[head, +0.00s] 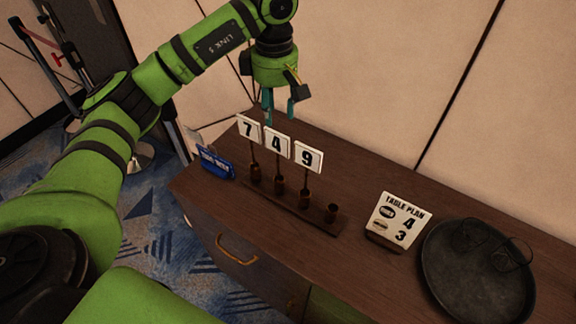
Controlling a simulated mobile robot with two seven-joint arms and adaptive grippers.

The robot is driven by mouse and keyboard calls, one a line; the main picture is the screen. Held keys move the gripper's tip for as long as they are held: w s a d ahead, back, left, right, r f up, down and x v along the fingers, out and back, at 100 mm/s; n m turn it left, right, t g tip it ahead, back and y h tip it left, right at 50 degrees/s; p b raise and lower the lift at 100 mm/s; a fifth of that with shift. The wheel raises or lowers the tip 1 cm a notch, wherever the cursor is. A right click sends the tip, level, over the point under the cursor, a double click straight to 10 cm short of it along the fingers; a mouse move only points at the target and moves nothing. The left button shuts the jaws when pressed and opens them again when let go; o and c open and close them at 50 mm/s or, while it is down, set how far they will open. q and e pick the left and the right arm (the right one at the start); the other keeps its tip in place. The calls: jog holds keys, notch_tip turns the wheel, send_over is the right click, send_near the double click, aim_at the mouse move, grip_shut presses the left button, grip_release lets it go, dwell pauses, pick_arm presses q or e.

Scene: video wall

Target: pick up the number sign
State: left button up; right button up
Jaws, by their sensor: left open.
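Three white number signs stand upright on thin stems in a row of cups in a wooden holder (293,215) on a brown cabinet. They are the 7 sign (248,129), the 4 sign (277,142) and the 9 sign (308,157). My left gripper (281,108) is open, pointing down, above and behind the 7 and 4 signs in the picture. No sign shows between its fingers. My right gripper is not in view.
A table plan card (397,219) showing 4 and 3 stands right of the holder. A dark round tray (470,285) with glasses-like wire shapes lies further right. A small blue sign (215,163) stands at the left. The wall is close behind the cabinet top (350,170).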

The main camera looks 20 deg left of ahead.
pick_arm(q)
jog(key=b, duration=0.3)
send_near(278, 150)
jog(key=w+f, duration=0.1)
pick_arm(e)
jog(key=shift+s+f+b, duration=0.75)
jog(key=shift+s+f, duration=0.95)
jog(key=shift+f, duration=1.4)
pick_arm(q)
jog(key=f+p, duration=0.1)
jog(key=f, duration=0.1)
jog(key=f+p, duration=0.1)
jog(key=f, duration=0.2)
jog(key=f+p, duration=0.2)
jog(key=f, duration=0.1)
jog(key=shift+s+a, duration=0.1)
jog(key=shift+a, duration=0.15)
jog(key=shift+f, duration=0.65)
grip_shut()
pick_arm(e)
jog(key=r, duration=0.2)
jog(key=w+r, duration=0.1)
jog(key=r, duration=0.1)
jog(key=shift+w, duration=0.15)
